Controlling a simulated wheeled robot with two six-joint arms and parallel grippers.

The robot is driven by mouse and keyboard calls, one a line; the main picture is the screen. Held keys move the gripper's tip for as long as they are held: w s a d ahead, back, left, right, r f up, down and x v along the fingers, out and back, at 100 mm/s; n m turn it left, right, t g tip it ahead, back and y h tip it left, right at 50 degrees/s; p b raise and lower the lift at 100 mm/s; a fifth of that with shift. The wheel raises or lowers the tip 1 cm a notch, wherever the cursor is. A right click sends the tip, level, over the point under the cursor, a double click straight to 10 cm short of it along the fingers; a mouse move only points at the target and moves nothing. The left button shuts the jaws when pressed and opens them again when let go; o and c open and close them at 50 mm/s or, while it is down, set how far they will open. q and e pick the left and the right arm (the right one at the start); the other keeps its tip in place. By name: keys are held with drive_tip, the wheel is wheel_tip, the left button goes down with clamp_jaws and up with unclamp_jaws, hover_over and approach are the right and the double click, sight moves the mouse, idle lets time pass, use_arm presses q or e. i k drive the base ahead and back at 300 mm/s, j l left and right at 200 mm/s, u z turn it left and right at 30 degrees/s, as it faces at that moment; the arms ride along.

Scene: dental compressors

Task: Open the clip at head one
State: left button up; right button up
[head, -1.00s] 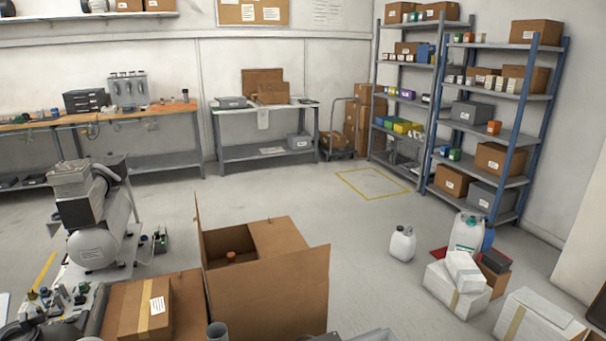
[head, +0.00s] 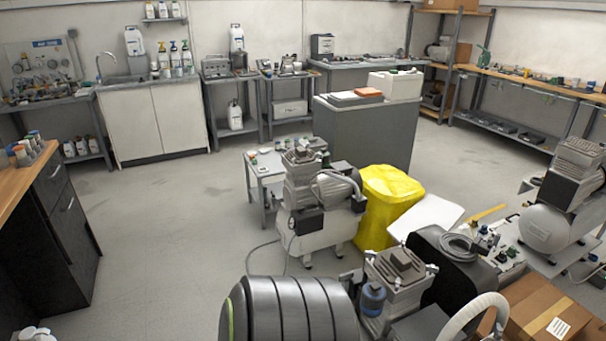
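Several compressors are in the head view. The nearest one, with a ribbed dark tank (head: 292,308) and a grey pump head (head: 395,275), stands at the bottom centre. Another compressor (head: 318,200) stands behind it on the floor, left of a yellow bag. A third compressor (head: 555,205) is at the right edge. I cannot tell which of these carries head one, and no clip can be made out at this size. Neither of my grippers is in view.
A small grey table (head: 262,170) and a yellow bag (head: 388,200) stand near the middle compressor. A dark cabinet (head: 55,215) stands at the left. The floor (head: 170,240) between it and the compressors is clear.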

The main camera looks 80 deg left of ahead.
sight(350, 275)
drive_tip(key=u, duration=2.1)
drive_tip(key=i+z, duration=0.25)
drive_tip(key=z, duration=0.15)
drive_tip(key=i+z, duration=0.2)
drive_tip(key=z, duration=0.25)
